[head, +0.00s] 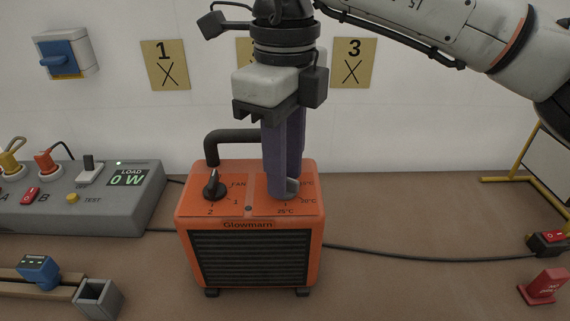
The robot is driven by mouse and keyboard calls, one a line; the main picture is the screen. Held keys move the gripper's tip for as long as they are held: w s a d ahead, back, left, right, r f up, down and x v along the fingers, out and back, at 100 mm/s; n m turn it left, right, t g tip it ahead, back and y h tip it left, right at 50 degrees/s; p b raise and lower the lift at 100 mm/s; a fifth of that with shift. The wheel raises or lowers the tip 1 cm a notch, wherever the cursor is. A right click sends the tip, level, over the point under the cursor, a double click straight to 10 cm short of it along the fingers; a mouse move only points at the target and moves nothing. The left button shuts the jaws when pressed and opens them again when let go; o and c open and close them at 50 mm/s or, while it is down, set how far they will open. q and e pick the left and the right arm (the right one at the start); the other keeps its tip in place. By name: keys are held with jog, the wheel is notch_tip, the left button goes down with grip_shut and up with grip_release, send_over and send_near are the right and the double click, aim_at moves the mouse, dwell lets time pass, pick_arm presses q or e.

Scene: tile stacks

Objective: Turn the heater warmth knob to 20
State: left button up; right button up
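The orange heater (188,235), marked Glowmarn, stands upright on the table in the middle of the head view. Its top panel has a FAN knob (214,187) at left, black with a pale pointer. The warmth dial (264,206) is at right, with 20°C at its right and 25°C at its front. My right gripper (286,190) points down with its purple fingertips at this dial. The fingers hide the warmth knob, so its setting and the grip on it cannot be told. My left gripper is not in view.
A black handle (208,150) rises behind the heater's top, close to the fingers. A grey control box (130,208) with a LOAD display reading 0 W stands at left. A red device (543,287) and a black switch (547,243) lie at right. A cable crosses the table.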

notch_tip(320, 180, up, 10)
jog(key=p, duration=0.1)
dwell(0.6)
jog(key=shift+r, duration=0.1)
